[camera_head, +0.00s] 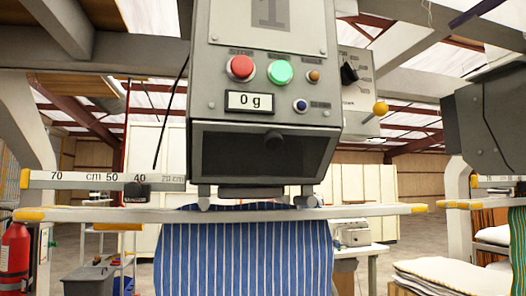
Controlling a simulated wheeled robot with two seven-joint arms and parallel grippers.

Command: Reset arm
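A grey filling machine (221,105) marked 1 fills the upper middle of the head view. It carries a red button (241,67), a green button (280,72), a small orange button (313,76), a blue button (300,106) and a display (249,101) reading 0 g. A blue striped pillow cover (245,255) hangs below the machine's nozzle, under a pale horizontal bar (385,211). Its lower end is out of view. Neither of my grippers is in view.
A ruler scale (90,180) with a black slider (137,192) sticks out left of the machine. A second grey machine (488,120) stands at the right. A fire extinguisher (15,258) is at the left edge. Folded pillow covers (450,275) lie at the lower right.

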